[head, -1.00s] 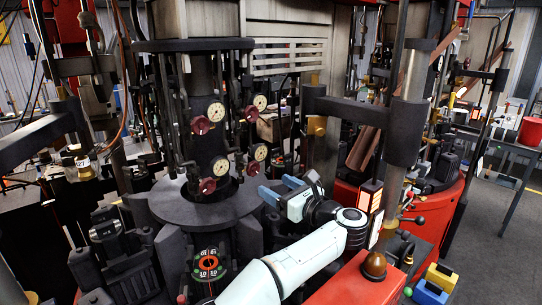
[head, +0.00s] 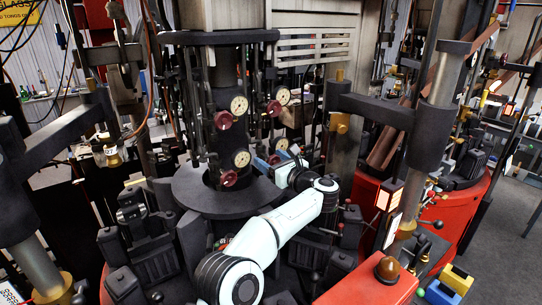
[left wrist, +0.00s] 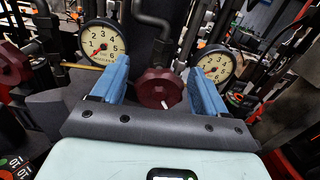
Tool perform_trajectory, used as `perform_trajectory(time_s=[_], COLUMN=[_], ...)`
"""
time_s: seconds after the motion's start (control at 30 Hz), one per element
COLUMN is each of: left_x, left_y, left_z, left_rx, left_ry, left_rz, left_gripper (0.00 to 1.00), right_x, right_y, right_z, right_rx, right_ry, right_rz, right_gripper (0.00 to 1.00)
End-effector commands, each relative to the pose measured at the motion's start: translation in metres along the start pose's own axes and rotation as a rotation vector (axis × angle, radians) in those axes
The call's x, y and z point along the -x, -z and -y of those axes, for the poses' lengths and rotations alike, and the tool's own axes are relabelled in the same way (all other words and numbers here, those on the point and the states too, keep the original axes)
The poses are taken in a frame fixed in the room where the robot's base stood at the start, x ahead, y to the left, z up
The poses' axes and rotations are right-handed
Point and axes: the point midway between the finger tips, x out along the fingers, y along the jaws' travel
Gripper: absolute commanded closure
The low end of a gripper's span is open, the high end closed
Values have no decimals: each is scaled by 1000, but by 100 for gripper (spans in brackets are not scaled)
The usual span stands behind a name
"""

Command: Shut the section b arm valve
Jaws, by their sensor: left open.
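My left gripper (head: 266,163) is open, its blue fingers close to the lower right valve and gauge on the dark central column. In the left wrist view, a dark red handwheel (left wrist: 160,88) with a white mark lies between the two blue fingers (left wrist: 158,68), which are apart; I cannot tell whether they touch it. Other red handwheels show in the head view at upper left (head: 223,119), upper right (head: 275,108) and lower left (head: 229,178). No section label is readable. My right gripper is not in view.
White dial gauges flank the wheel in the wrist view, left (left wrist: 103,42) and right (left wrist: 214,66). A second red wheel (left wrist: 12,66) is at the left edge. A round dark plate (head: 215,203) surrounds the column's base. Vertical rods and pipes crowd the column.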

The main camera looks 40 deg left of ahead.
Motion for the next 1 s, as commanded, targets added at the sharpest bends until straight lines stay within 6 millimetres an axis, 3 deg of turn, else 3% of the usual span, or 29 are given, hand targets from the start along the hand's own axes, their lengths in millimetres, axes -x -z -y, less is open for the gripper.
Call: perform_trajectory(time_s=[0.37, 0.53, 0.57, 1.0], left_x=[-6, -6, -6, -6], left_y=[2, 1, 1, 0], left_z=[0, 0, 0, 0], left_rx=[-2, -1, -1, -82], left_ry=[1, 1, 1, 1], left_rz=[-1, -1, -1, 0], left_gripper=[26, 78, 81, 81], right_x=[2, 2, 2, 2], right_y=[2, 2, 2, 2], right_z=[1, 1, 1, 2], right_rx=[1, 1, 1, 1], right_ry=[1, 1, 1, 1], right_rz=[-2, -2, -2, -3], right_gripper=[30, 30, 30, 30])
